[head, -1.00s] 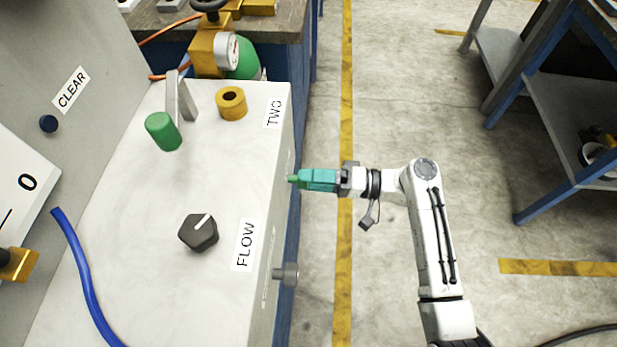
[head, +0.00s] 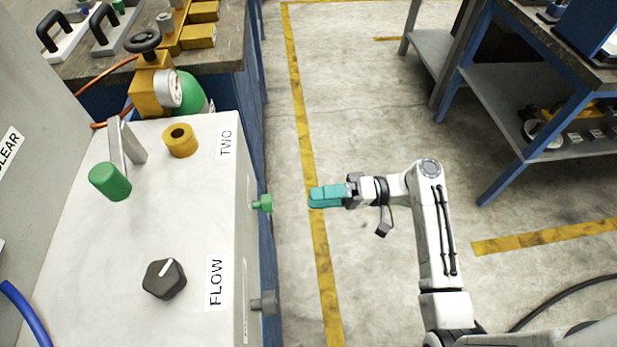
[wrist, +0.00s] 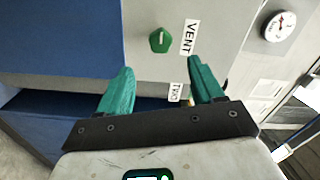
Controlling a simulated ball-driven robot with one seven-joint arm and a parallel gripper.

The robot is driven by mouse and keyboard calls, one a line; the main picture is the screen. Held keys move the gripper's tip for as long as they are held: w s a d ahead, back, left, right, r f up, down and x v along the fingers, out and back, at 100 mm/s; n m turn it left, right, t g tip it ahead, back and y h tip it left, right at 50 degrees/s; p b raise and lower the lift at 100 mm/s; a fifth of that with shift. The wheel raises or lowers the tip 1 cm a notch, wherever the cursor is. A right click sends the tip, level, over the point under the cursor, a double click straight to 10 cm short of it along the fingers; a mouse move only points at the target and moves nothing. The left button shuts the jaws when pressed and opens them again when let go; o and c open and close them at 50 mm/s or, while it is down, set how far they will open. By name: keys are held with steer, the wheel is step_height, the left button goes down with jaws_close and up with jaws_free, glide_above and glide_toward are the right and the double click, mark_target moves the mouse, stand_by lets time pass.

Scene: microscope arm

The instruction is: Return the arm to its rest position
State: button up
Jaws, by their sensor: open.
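My gripper (head: 312,197) has teal fingers and is in the free space right of the grey-white cabinet (head: 200,225), above the floor. The wrist view shows its two fingers (wrist: 160,82) spread apart with nothing between them. A green knob (head: 263,203) on the cabinet's side face lies a little left of the fingertips, apart from them. The same face shows in the wrist view with a green knob (wrist: 159,40) beside a VENT label (wrist: 190,38). My white arm is bent at the elbow, with its forearm pointing left.
A black FLOW knob (head: 164,279), a green-ended lever (head: 110,182) and a yellow ring (head: 180,141) sit on the cabinet top. A grey knob (head: 264,302) sticks out of its side. A blue-legged shelf (head: 545,100) stands at right. The floor between is clear.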

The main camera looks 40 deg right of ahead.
steer(key=s+a+f+n+g+h+p, duration=0.2)
steer(key=s+a+f+g+h+p, duration=0.2)
steer(key=s+a+g+h+p, duration=0.3)
steer(key=s+d+r+n+g+h+p, duration=0.1)
steer(key=s+d+r+g+h+p, duration=0.1)
steer(key=s+d+r+h+p, duration=0.2)
steer(key=s+d+r+h, duration=0.2)
steer(key=s+r+h, duration=0.1)
steer(key=s+r, duration=0.1)
steer(key=shift+s+n+g+h, duration=0.3)
steer(key=shift+s+h, duration=0.1)
steer(key=shift+s, duration=0.5)
steer(key=shift+d, duration=0.1)
